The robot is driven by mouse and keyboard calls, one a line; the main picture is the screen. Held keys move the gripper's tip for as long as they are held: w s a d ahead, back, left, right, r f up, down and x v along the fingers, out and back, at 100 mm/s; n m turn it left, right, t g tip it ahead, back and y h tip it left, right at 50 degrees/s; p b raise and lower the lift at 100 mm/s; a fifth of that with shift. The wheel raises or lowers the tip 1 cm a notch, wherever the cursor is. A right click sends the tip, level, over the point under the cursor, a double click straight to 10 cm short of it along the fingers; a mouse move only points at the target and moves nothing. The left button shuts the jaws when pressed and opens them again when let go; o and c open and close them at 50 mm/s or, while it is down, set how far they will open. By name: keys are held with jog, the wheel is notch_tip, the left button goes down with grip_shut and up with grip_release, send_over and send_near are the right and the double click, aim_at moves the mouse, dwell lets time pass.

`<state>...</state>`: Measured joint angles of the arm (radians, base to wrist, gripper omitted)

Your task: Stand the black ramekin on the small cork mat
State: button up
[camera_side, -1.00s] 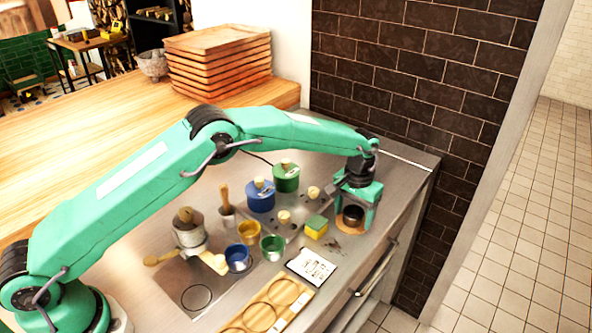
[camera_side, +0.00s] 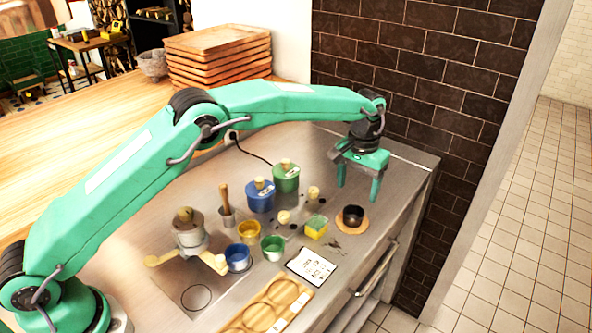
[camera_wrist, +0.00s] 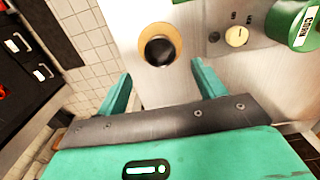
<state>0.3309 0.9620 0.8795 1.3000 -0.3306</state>
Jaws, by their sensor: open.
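The black ramekin (camera_side: 353,214) stands upright on the small round cork mat (camera_side: 343,227) near the right front edge of the steel counter. In the wrist view the ramekin (camera_wrist: 159,50) sits within the ring of the cork mat (camera_wrist: 178,40), with cork showing around it. My gripper (camera_side: 359,193) is open and empty, raised above and behind the ramekin. In the wrist view its two fingers (camera_wrist: 157,82) are spread wide, with the ramekin beyond them and apart from them.
A yellow cup (camera_side: 317,228), a green cup (camera_side: 272,247) and a blue cup (camera_side: 238,258) stand left of the mat. Blue (camera_side: 260,196) and green (camera_side: 286,178) lidded canisters stand behind. A written card (camera_side: 311,266) and a wooden board (camera_side: 268,306) lie in front. The brick wall (camera_side: 430,80) is close behind.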

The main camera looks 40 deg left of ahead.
jog(key=shift+r, duration=1.75)
jog(key=s+a+r+t, duration=0.3)
jog(key=s+a+r, duration=1.1)
jog(key=s+r, duration=0.25)
jog(key=s+a+f+t, duration=0.1)
jog(key=s+a+f, duration=0.1)
jog(key=s, duration=0.8)
jog(key=s+a+f+t, duration=0.1)
jog(key=s+a, duration=0.3)
jog(key=s, duration=0.6)
jog(key=shift+s+a+f+t, duration=0.3)
jog(key=shift+s+f, duration=0.1)
jog(key=shift+f, duration=0.5)
